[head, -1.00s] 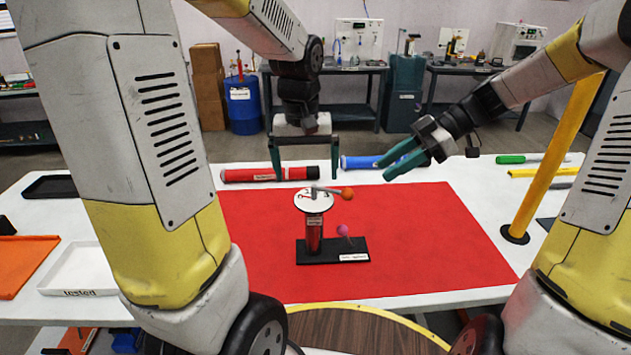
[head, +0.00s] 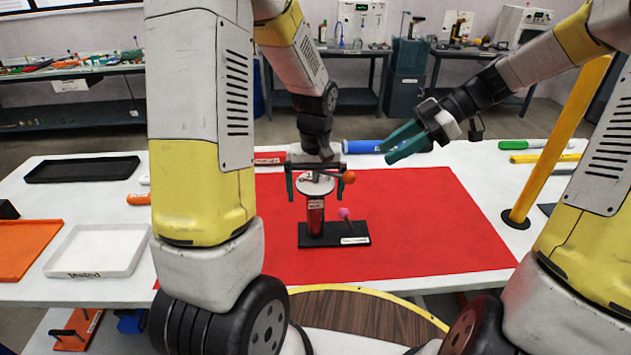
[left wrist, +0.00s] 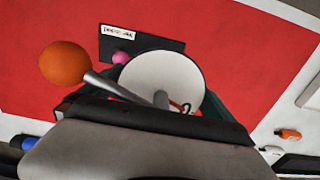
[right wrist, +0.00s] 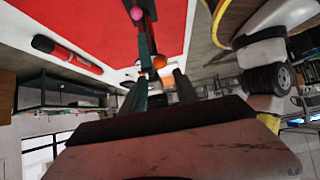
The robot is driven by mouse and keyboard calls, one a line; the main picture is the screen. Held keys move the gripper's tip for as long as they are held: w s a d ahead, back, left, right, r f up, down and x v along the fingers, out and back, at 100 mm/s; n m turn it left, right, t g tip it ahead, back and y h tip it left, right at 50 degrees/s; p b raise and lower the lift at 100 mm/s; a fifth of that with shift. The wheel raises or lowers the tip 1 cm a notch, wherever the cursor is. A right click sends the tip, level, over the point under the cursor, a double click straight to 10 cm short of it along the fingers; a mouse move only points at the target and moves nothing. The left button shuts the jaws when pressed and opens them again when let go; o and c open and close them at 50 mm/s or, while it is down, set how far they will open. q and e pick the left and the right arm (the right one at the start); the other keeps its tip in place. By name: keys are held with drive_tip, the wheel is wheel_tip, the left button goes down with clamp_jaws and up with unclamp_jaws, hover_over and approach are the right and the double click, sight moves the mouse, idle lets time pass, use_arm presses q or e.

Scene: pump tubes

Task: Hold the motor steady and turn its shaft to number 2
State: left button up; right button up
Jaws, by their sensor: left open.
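The motor is a red upright cylinder (head: 315,216) on a black base (head: 334,240) with a pink ball (head: 345,213). Its white dial (head: 315,181) carries a grey crank with an orange ball (head: 349,177). In the left wrist view the dial (left wrist: 160,75) and orange ball (left wrist: 65,62) are close. My left gripper (head: 319,187) is open above the motor, pointing down, its fingers at either side of the dial. Whether they touch it I cannot tell. My right gripper (head: 398,145) is open and empty, up and right of the motor. The dial's numbers are unreadable.
The motor stands on a red mat (head: 430,220), mostly bare to the right. A blue tube (head: 365,147) and a partly hidden red tube (head: 268,158) lie behind. A yellow post (head: 560,140) stands right. A white tray (head: 97,250), orange tray (head: 25,248) and black tray (head: 82,169) are left.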

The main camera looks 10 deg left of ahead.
use_arm(q)
drive_tip(key=shift+f, duration=0.15)
drive_tip(key=c, duration=1.6)
drive_tip(key=shift+c, duration=1.4)
use_arm(e)
drive_tip(key=shift+o, duration=0.4)
drive_tip(key=o, duration=0.3)
drive_tip(key=r+m+t+h, duration=0.2)
drive_tip(key=m+t+h, duration=0.15)
drive_tip(key=h, duration=0.55)
hover_over(350, 172)
drive_tip(key=s, duration=0.1)
drive_tip(key=shift+s+d+t, duration=0.1)
drive_tip(key=shift+d+t, duration=0.25)
drive_tip(key=shift+w+a+f, duration=0.15)
drive_tip(key=shift+w+f, duration=0.05)
drive_tip(key=shift+f, duration=1.45)
drive_tip(key=shift+w+a+f, duration=0.15)
drive_tip(key=shift+w+f, duration=0.1)
drive_tip(key=shift+f, duration=1.4)
drive_tip(key=shift+w+a+f, duration=0.15)
drive_tip(key=shift+w+f, duration=0.05)
drive_tip(key=shift+f, duration=1.45)
